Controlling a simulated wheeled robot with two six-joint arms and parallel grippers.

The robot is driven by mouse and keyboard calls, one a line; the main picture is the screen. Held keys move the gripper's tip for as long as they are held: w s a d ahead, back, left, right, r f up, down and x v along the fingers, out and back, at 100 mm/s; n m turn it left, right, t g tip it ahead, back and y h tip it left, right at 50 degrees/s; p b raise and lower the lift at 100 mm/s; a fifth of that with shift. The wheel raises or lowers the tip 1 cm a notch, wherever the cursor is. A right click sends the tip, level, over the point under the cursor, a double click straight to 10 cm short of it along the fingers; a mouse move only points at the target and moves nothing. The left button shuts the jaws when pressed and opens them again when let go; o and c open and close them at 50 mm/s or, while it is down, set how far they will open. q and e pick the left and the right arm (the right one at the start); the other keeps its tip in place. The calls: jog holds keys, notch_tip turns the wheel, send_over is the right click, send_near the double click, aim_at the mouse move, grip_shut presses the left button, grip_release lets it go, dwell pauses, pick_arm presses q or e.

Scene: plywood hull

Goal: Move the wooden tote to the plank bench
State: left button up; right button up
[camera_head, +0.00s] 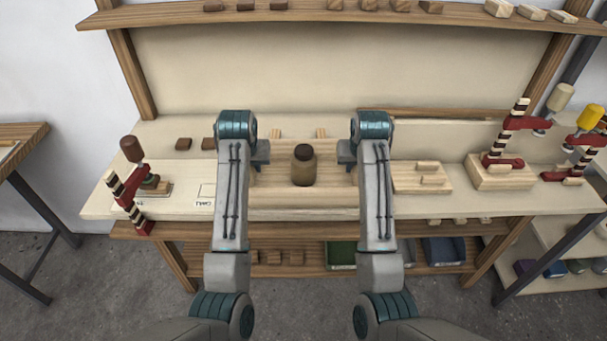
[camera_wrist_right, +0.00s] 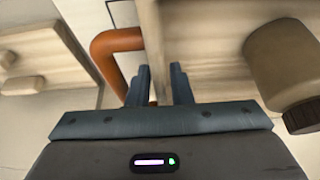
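The pale wooden tote (camera_head: 275,201) stands on the workbench (camera_head: 100,203), with a brown jar (camera_head: 303,168) in it. My right gripper (camera_head: 346,154) is at the right end. In its wrist view the fingers (camera_wrist_right: 160,85) stand apart at the wall's edge, near the handle. I cannot tell whether they touch it.
A plank-topped table (camera_head: 22,135) stands at far left. Clamps (camera_head: 128,190) and (camera_head: 505,145) stand on the workbench, with wooden blocks (camera_head: 420,178) right of the tote. A shelf (camera_head: 330,15) runs above the back. Bins (camera_head: 340,254) sit on the lower shelf.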

pick_arm(q)
jog(key=shift+w+f, duration=0.25)
jog(key=shift+f, duration=0.35)
pick_arm(e)
jog(key=shift+w+f, duration=0.25)
jog(key=shift+f, duration=0.35)
pick_arm(q)
jog(key=shift+r, duration=0.1)
grip_shut()
pick_arm(e)
grip_shut()
pick_arm(q)
jog(key=shift+r, duration=0.15)
pick_arm(e)
jog(key=shift+r, duration=0.2)
